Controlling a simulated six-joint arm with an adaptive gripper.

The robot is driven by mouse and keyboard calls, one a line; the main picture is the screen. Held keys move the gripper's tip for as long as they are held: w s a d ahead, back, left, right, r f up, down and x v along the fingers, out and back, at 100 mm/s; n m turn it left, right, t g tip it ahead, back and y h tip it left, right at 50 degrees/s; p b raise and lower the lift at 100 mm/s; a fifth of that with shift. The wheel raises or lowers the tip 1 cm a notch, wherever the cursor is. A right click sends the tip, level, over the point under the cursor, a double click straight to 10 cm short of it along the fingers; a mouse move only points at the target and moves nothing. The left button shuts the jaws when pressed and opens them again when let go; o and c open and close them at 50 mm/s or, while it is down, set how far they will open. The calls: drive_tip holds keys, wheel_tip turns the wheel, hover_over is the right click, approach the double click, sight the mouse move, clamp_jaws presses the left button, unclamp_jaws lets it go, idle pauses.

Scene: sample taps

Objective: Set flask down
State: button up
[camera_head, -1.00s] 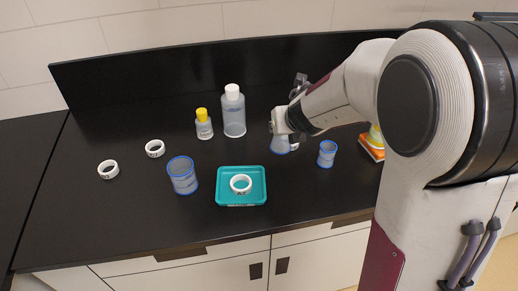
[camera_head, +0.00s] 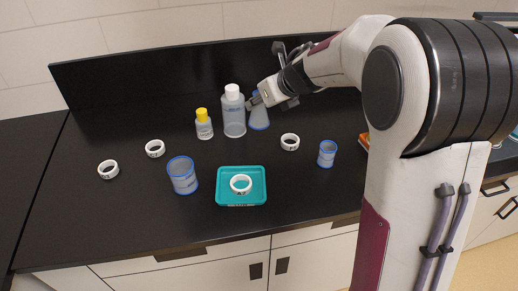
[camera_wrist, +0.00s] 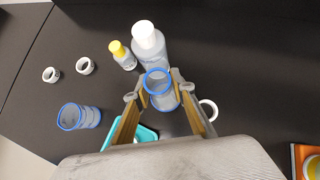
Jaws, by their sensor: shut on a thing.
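The flask (camera_head: 259,117) is clear with a blue base edge, cone-shaped, behind the centre of the counter in the head view. My gripper (camera_head: 256,99) is shut on its upper part. In the wrist view the flask's blue rim (camera_wrist: 157,76) sits between the two fingers (camera_wrist: 160,97), and the flask looks roughly upright. A white ring (camera_head: 290,142) lies empty on the counter, right of and nearer than the flask. A teal tray (camera_head: 222,198) holds another white ring (camera_head: 241,184). The exact gap under the flask is unclear.
A white-capped bottle (camera_head: 234,113) stands close left of the flask, with a yellow-capped bottle (camera_head: 203,126) beyond it. A large beaker (camera_head: 183,176), a small beaker (camera_head: 327,154) and two further rings (camera_head: 155,148) (camera_head: 108,170) stand apart. The counter between them is bare.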

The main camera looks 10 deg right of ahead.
sight(263, 117)
drive_tip(key=shift+f, duration=0.1)
drive_tip(key=shift+f, duration=2.8)
drive_tip(key=shift+f, duration=0.1)
drive_tip(key=shift+f, duration=2)
drive_tip(key=shift+f, duration=0.1)
drive_tip(key=o, duration=1.1)
